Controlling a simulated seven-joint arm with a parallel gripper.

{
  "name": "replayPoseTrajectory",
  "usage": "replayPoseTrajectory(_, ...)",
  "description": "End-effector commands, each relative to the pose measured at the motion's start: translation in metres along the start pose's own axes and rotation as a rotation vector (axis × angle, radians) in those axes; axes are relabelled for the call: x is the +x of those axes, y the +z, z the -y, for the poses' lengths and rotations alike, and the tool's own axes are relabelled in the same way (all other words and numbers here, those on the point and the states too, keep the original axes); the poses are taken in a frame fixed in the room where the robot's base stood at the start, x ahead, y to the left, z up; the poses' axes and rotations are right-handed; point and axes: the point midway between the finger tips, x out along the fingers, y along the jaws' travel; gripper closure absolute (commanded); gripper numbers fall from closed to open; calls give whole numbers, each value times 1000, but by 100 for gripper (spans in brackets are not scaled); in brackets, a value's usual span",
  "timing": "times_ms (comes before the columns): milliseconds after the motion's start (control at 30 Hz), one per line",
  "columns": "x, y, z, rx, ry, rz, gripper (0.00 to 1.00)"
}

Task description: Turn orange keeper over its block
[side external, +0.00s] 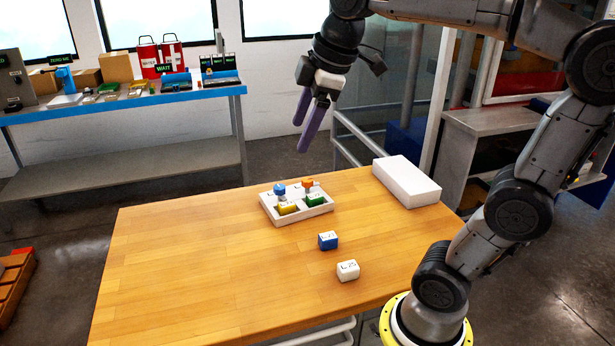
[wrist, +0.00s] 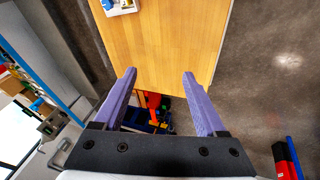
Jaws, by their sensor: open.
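The orange keeper (side external: 307,183) is a small piece at the back right of a pale tray (side external: 268,211) on the wooden table. Its exact turn relative to its block is too small to tell. The tray also holds a blue round-topped piece (side external: 279,188), a yellow block (side external: 287,208) and a green block (side external: 316,201). My gripper (side external: 301,136) has purple fingers, is open and empty, and hangs well above the table, apart from the tray. In the wrist view, the fingers (wrist: 159,73) are spread; only a corner of the tray (wrist: 122,9) shows at the top.
A white box (side external: 407,182) lies at the back right. The table's left half is clear. A metal rail (side external: 360,136) stands behind the table.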

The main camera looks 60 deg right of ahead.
Motion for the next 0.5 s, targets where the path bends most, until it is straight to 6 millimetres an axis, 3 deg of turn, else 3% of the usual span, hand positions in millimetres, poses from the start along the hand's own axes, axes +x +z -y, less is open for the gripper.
replayPoseTrajectory(33,6,-7,-23,-19,-9,26,26)
replayPoseTrajectory(267,44,-16,-118,-100,-64,118,26)
replayPoseTrajectory(367,70,-8,-157,-109,-96,154,26)
replayPoseTrajectory(500,116,18,-208,-84,-146,200,26)
